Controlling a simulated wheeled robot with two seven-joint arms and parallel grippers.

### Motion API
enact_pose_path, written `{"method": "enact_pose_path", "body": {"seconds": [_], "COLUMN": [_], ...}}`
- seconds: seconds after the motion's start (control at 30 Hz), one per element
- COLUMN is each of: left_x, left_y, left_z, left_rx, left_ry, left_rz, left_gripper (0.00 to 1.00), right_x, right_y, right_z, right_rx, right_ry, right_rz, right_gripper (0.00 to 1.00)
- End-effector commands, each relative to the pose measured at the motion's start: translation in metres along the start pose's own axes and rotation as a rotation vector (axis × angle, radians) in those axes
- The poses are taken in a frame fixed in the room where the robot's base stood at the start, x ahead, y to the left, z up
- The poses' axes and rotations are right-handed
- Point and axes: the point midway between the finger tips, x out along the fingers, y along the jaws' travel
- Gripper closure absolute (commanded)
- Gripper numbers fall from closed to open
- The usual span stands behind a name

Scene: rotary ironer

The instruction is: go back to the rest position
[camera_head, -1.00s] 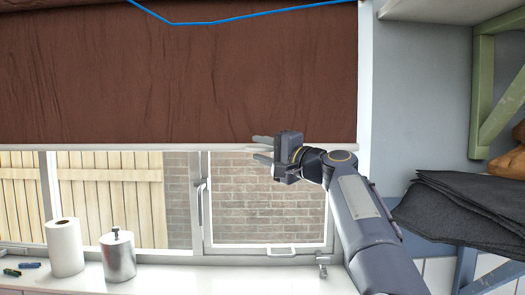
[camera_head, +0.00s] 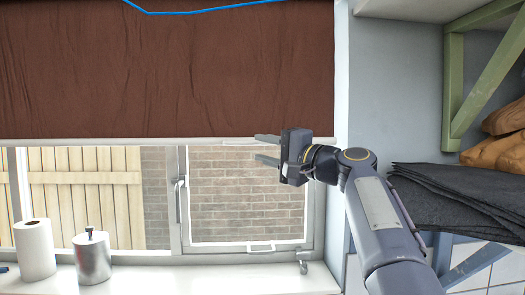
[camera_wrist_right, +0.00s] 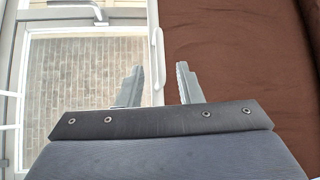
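My right gripper (camera_head: 266,149) is in front of the window, just below the lower edge of a brown blind (camera_head: 170,70). Its fingers point left and are spread apart with nothing between them. In the right wrist view the two fingers (camera_wrist_right: 161,82) also stand apart and empty, with the window on the left and the brown cloth (camera_wrist_right: 250,60) on the right. A pale bar (camera_wrist_right: 157,55) along the cloth's edge shows between the fingertips; I cannot tell whether they touch it. My left gripper is not in view.
A paper towel roll (camera_head: 35,249) and a metal canister (camera_head: 92,258) stand on the white sill (camera_head: 200,280). Folded dark cloths (camera_head: 460,200) lie on a shelf at the right, below a green bracket (camera_head: 453,90) and near brown items (camera_head: 497,150).

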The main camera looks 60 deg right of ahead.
Motion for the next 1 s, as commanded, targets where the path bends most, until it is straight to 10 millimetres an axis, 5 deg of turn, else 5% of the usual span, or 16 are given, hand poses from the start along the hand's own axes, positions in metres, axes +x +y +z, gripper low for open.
{"method": "enact_pose_path", "body": {"seconds": [0.37,0.53,0.77,1.0], "left_x": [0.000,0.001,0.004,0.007], "left_y": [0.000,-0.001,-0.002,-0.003], "left_z": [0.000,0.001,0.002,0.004], "left_rx": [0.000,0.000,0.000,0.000], "left_ry": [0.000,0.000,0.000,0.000], "left_rz": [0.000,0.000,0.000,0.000], "left_gripper": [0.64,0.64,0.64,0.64], "right_x": [0.000,0.004,0.000,-0.053], "right_y": [0.000,0.029,0.136,0.247], "right_z": [0.000,0.022,0.136,0.272], "right_rx": [0.000,0.004,-0.081,-0.324], "right_ry": [-0.001,-0.051,-0.304,-0.639], "right_rz": [0.000,0.057,0.284,0.486], "right_gripper": [0.67,0.67,0.67,0.67]}}
